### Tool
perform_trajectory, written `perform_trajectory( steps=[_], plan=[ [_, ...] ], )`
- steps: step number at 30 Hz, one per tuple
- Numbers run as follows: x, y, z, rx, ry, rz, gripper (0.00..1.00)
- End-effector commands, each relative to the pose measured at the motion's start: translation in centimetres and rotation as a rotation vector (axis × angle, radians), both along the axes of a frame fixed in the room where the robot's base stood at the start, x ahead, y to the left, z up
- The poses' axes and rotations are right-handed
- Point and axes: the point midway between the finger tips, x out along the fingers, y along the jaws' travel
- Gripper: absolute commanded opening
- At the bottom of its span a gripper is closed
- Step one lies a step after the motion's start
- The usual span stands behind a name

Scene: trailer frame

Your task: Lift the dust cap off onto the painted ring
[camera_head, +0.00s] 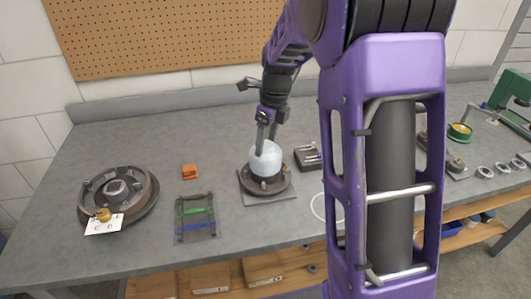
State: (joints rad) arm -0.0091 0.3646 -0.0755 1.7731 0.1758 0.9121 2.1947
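The pale, whitish dome on the hub, which looks like the dust cap (266,163), sits on a dark round hub (267,186) on a grey square plate. My gripper (266,148) points down at the top of the cap. Its fingers reach the cap's upper part and overlap it in the picture. I cannot tell whether they grip it or only stand beside it. A thin white curved line on the bench, likely the painted ring (316,212), shows right of the hub.
A brake drum (119,193) with a white lettered card (104,224) lies at the left. An orange block (190,172) and a mesh tray (195,216) with green and blue strips lie left of the hub. A dark box (308,158) stands close right of it.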

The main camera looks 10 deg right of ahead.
Motion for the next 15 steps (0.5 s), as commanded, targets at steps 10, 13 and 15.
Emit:
perform_trajectory(
  steps=[10,13,15],
  plan=[
    [0.0,0.0,0.01,0.0,0.0,0.0,0.01],
    [0.0,0.0,0.02,0.0,0.0,0.0,0.0],
    [0.0,0.0,0.02,0.0,0.0,0.0,0.0]
  ],
)
